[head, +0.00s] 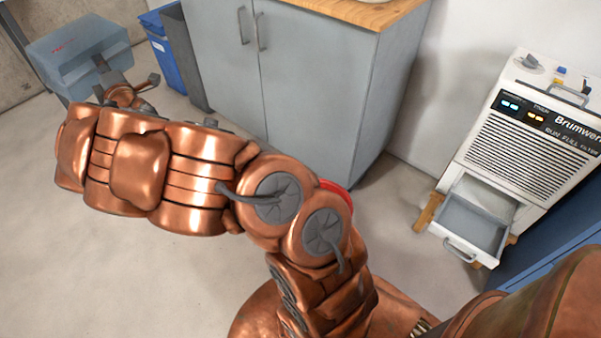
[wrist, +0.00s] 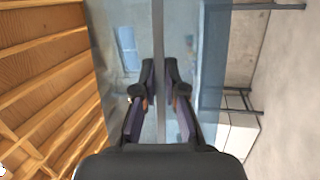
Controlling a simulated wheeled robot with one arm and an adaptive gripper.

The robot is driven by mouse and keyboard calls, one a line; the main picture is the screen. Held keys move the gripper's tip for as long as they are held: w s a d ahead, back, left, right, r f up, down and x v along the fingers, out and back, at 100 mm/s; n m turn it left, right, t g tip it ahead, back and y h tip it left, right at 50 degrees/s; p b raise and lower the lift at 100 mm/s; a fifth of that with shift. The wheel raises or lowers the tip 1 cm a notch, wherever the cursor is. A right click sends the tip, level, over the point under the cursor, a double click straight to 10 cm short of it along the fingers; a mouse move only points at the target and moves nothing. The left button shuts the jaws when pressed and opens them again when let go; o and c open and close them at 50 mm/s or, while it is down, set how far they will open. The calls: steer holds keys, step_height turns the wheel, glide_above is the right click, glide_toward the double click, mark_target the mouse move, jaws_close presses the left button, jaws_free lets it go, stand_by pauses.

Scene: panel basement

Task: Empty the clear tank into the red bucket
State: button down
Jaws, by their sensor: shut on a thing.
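The clear tank (head: 72,58) is a see-through bluish box with red lettering, at the upper left of the head view. My gripper (head: 101,64) is at its near side, partly hidden by my wrist. In the wrist view my gripper (wrist: 160,78) is shut on a thin grey strip running along the tank (wrist: 212,60), and the tank is held above the floor. Whether water is in it, I cannot tell. A red curved edge (head: 337,190), perhaps the red bucket, shows behind my arm; the rest of it is hidden.
A white Brumwerk machine (head: 530,150) stands at the right with its grey drawer (head: 470,228) open. A grey cabinet (head: 290,80) with a wooden top (head: 370,12) stands at the back. A blue bin (head: 165,50) is left of it. The floor at the left is clear.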

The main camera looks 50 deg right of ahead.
steer(key=d+f+m+g+h+b, duration=0.4)
steer(key=d+f+m+h, duration=0.2)
steer(key=d+f+h, duration=0.55)
steer(key=s+d+f+m+g+h+b, duration=0.25)
steer(key=s+d+f+g, duration=0.2)
steer(key=d+f, duration=0.3)
steer(key=s+d+f+m+g+h+b, duration=0.1)
steer(key=s+d+f+m+g+h, duration=0.3)
steer(key=d+f, duration=0.35)
steer(key=s+d+f+m+g+b, duration=0.2)
steer(key=s+d+f+m+g, duration=0.2)
steer(key=s+f+g, duration=0.35)
steer(key=s+d+f+m+g+b, duration=0.1)
steer(key=s+d+f+m+g, duration=0.2)
steer(key=s+f+g, duration=0.4)
steer(key=s+d+f+m+g+y+b, duration=0.1)
steer(key=s+f+m+g+y+b, duration=0.1)
steer(key=s, duration=0.7)
steer(key=s+d+f+m+g+y+b, duration=0.1)
steer(key=s+f+m+g+y+b, duration=0.1)
steer(key=s+f+m+g+y, duration=0.3)
steer(key=s+f+g+y, duration=0.1)
steer(key=s+f+g, duration=0.1)
steer(key=s+f, duration=0.2)
steer(key=shift+s+d+g, duration=0.3)
steer(key=shift+s, duration=0.45)
steer(key=shift+d+r+y, duration=0.1)
steer(key=shift+y, duration=0.2)
